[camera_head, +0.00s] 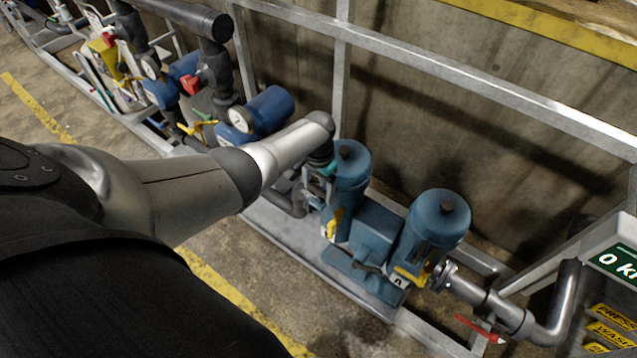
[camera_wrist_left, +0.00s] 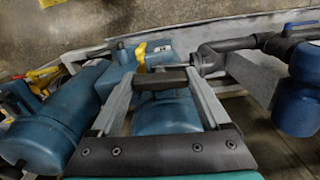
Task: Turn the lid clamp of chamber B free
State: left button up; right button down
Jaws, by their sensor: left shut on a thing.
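Two blue cylindrical chambers with dark lid knobs stand in the metal frame in the head view. My left gripper (camera_head: 327,172) is at the left chamber (camera_head: 352,172), close against its upper left side. In the left wrist view its two grey fingers (camera_wrist_left: 160,80) straddle a dark bar (camera_wrist_left: 160,76), which looks like the lid clamp, above the blue chamber body (camera_wrist_left: 165,115). The gripper is shut on this bar. The arm hides the clamp in the head view. The left chamber's yellow label (camera_head: 333,222) is too small to read, so its letter cannot be confirmed. My right gripper is out of view.
The other blue chamber (camera_head: 440,225) stands to the right, with pipework and a red lever (camera_head: 478,328) beyond it. A blue motor-like unit with a gauge (camera_head: 262,112) is left of the gripper. Frame rails (camera_head: 440,62) run behind, before a concrete wall.

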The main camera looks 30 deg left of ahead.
aim_at(319, 188)
pick_arm(q)
jog(key=o, duration=1.1)
jog(key=shift+r+p, duration=0.35)
jog(key=shift+r, duration=0.15)
notch_tip(319, 188, up, 14)
jog(key=p, duration=0.4)
jog(key=shift+r+p, duration=0.2)
jog(key=shift+p, duration=0.2)
